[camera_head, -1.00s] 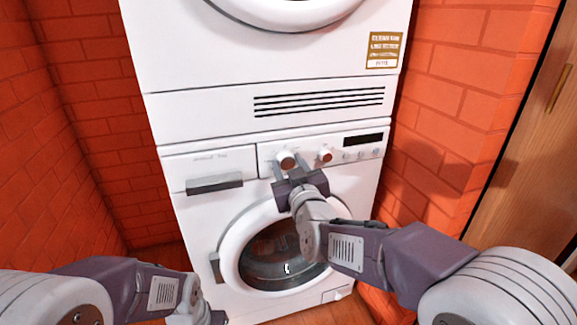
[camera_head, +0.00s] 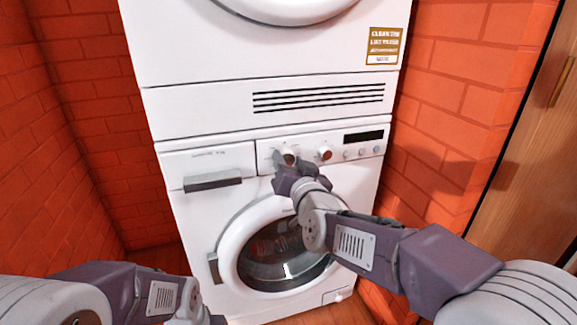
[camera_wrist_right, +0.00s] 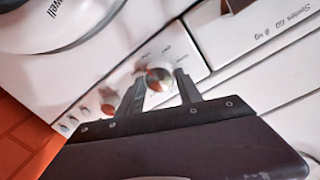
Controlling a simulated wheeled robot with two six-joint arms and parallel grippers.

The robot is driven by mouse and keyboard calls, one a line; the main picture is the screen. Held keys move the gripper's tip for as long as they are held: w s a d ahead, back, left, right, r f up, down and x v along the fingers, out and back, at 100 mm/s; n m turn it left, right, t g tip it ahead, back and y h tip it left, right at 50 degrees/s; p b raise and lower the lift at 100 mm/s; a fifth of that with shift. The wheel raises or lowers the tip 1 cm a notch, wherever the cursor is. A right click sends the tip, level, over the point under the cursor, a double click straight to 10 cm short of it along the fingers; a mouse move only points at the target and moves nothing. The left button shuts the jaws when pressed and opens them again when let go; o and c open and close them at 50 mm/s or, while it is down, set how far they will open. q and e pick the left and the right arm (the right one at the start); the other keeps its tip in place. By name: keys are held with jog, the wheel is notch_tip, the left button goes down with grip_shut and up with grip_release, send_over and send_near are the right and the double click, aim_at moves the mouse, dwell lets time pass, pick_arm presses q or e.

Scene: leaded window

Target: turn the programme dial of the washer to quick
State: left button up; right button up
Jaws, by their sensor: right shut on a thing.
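The white washer (camera_head: 213,226) stands below another white machine. Its programme dial (camera_head: 289,157) is the larger left knob on the control panel. My right gripper (camera_head: 285,161) is at this dial, with one finger on each side, and is shut on it. In the right wrist view the dial (camera_wrist_right: 160,78) shows between the two dark fingers of the gripper (camera_wrist_right: 158,92), with small print around it. The print is too blurred to read. My left gripper (camera_head: 215,318) is at the bottom edge, low and away from the washer's panel; its fingers are not clear.
A second, smaller knob (camera_head: 325,153) sits right of the dial, with small buttons and a dark display (camera_head: 363,136) beyond. The detergent drawer handle (camera_head: 213,182) is at left. Brick walls (camera_head: 85,120) stand close on both sides; a wooden door (camera_head: 530,180) is at far right.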

jog(key=m+b, duration=0.2)
jog(key=m, duration=0.1)
jog(key=m+b, duration=0.1)
jog(key=m, duration=0.1)
jog(key=shift+d+f+b, duration=0.15)
jog(key=shift+f+b, duration=0.1)
jog(key=shift+b, duration=0.05)
jog(key=m+b, duration=0.2)
jog(key=m, duration=0.1)
jog(key=shift+g, duration=0.3)
jog(key=shift+m+y+b, duration=0.4)
jog(key=shift+m+b, duration=0.6)
jog(key=shift+r, duration=0.1)
jog(key=o, duration=1.4)
jog(key=shift+w, duration=0.1)
